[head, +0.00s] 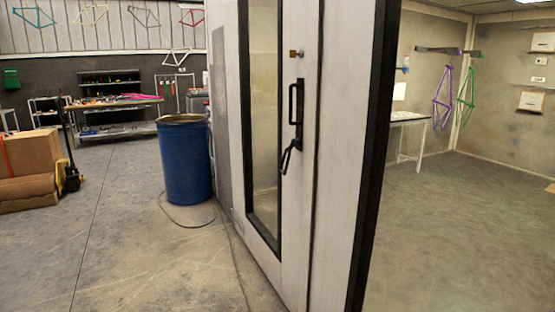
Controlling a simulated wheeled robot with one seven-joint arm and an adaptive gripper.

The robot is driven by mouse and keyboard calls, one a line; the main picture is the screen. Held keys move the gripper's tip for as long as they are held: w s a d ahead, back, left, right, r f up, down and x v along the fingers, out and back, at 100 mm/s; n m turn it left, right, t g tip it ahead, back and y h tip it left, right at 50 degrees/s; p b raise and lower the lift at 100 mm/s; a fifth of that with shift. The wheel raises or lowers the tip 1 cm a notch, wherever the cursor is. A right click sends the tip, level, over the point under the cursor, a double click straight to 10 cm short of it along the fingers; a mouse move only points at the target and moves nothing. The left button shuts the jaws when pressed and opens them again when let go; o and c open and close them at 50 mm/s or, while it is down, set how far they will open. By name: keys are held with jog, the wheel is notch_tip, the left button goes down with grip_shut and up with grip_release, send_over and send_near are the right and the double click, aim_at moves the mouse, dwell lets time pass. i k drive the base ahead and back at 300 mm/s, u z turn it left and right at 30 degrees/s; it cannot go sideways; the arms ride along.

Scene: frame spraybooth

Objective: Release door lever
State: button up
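In the head view, the door (332,160) is a tall pale panel with a narrow dark-framed window (263,110). Its black door lever (290,156) angles down to the left, below a black upright pull handle (296,102). A small brass-coloured piece (294,54) is fixed above the handle. No gripper shows in this view, and nothing of mine is touching the lever.
A blue drum (184,160) stands left of the door with a cable on the floor (130,240). Boxes on a pallet truck (28,165) are at far left. Right of the black door edge, the booth room holds a white table (408,118) and hanging frames; its near floor is clear.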

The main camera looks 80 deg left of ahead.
aim_at(296, 142)
jog(key=u, duration=3.25)
jog(key=i, duration=1.15)
jog(key=z, duration=0.25)
